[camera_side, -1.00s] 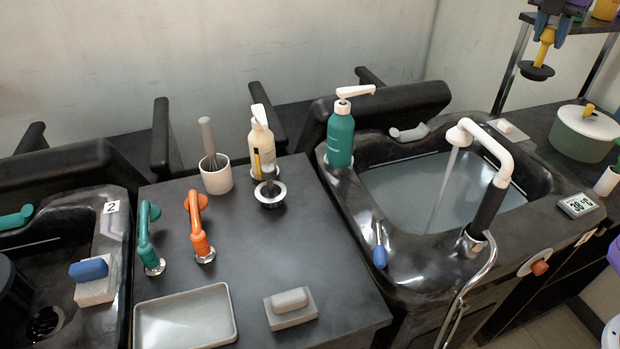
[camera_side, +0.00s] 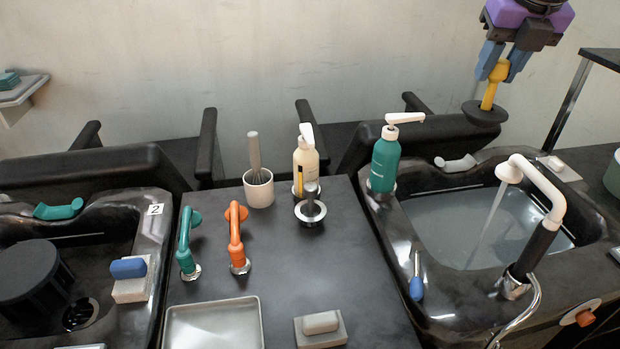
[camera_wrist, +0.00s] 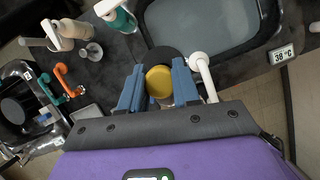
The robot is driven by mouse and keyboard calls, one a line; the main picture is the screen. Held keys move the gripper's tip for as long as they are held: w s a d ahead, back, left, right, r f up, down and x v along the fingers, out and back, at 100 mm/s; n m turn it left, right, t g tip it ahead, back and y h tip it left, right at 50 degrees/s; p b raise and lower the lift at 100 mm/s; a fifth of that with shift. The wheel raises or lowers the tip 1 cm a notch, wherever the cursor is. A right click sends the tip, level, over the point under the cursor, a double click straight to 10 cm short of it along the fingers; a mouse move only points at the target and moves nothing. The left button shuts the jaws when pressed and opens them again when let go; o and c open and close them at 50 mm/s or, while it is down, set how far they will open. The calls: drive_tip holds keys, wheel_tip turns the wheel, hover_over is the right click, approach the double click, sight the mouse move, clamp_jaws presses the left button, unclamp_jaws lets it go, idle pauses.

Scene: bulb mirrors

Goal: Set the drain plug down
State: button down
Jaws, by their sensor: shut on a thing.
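The drain plug (camera_side: 484,113) is a wide black disc on a yellow handle, hanging upright with the disc down. The right basin holds water, with a stream running from the white spout (camera_side: 535,185). The left basin (camera_side: 150,230) has a dark drain hole, partly hidden by a black round object.
A teal pump bottle (camera_side: 384,160) stands by the right basin.

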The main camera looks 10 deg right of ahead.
drive_tip(key=s+a+n+y, duration=0.2)
drive_tip(key=s+a+n, duration=0.2)
drive_tip(key=s+a, duration=0.3)
drive_tip(key=s+a+n+y, duration=0.1)
drive_tip(key=s+a+n, duration=0.25)
drive_tip(key=a, duration=0.65)
wheel_tip(320, 180, down, 18)
drive_tip(key=shift+w+a+f, duration=1.55)
drive_tip(key=shift+w+f, duration=0.05)
drive_tip(key=shift+f, duration=0.55)
drive_tip(key=shift+w+a+f, duration=1.55)
drive_tip(key=shift+w+f, duration=0.05)
drive_tip(key=shift+f, duration=0.55)
drive_tip(key=shift+w+a+f, duration=1.55)
drive_tip(key=shift+w+f, duration=0.05)
drive_tip(key=shift+f, duration=0.55)
drive_tip(key=shift+f, duration=0.15)
drive_tip(key=c, duration=0.8)
unclamp_jaws()
